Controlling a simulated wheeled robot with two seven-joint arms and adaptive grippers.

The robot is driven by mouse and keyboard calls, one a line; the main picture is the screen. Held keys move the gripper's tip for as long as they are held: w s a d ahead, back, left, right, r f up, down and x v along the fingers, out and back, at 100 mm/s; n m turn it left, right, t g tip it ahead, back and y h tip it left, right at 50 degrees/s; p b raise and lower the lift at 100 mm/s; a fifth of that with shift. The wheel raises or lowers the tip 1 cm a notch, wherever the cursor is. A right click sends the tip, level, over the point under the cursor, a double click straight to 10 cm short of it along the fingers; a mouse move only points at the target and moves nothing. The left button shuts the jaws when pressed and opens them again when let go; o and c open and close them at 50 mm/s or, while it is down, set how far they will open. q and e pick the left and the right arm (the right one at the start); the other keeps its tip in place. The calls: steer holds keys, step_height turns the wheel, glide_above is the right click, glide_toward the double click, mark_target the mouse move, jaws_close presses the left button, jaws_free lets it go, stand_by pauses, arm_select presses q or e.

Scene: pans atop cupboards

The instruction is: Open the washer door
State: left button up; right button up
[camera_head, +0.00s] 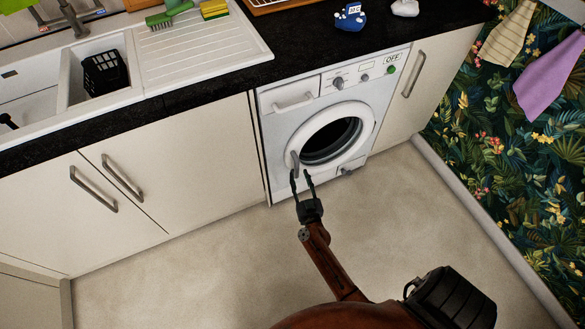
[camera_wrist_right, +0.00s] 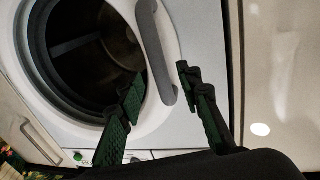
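The white washer (camera_head: 278,122) stands under the black counter. Its round door (camera_head: 303,132) has a white ring and a dark glass middle, and it looks closed. The grey door handle (camera_head: 295,160) is at the left of the ring. My right gripper (camera_head: 302,174) is at the handle's lower end, with its two fingers apart. In the right wrist view, the handle (camera_wrist_right: 153,45) reaches down between the open fingers of the gripper (camera_wrist_right: 158,82). I cannot tell whether a finger touches it. My left gripper is not in view.
Cupboard doors (camera_head: 190,150) flank the washer. A sink (camera_head: 95,75) and drainer lie at the upper left, and a blue item (camera_head: 350,18) is on the counter above the washer. The beige floor (camera_head: 200,270) in front is clear. A leafy wall (camera_head: 520,130) is on the right.

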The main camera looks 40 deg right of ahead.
mark_target(298, 170)
steer(key=b+x, duration=0.1)
steer(key=x, duration=0.2)
steer(key=shift+w+d+f, duration=0.15)
steer(key=shift+w, duration=0.15)
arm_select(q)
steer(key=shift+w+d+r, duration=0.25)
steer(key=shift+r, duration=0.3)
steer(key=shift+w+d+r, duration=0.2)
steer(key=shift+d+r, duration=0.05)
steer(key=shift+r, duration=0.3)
arm_select(e)
steer(key=shift+w+d, duration=0.2)
steer(key=shift+w, duration=0.35)
steer(key=shift+c, duration=0.6)
jaws_close()
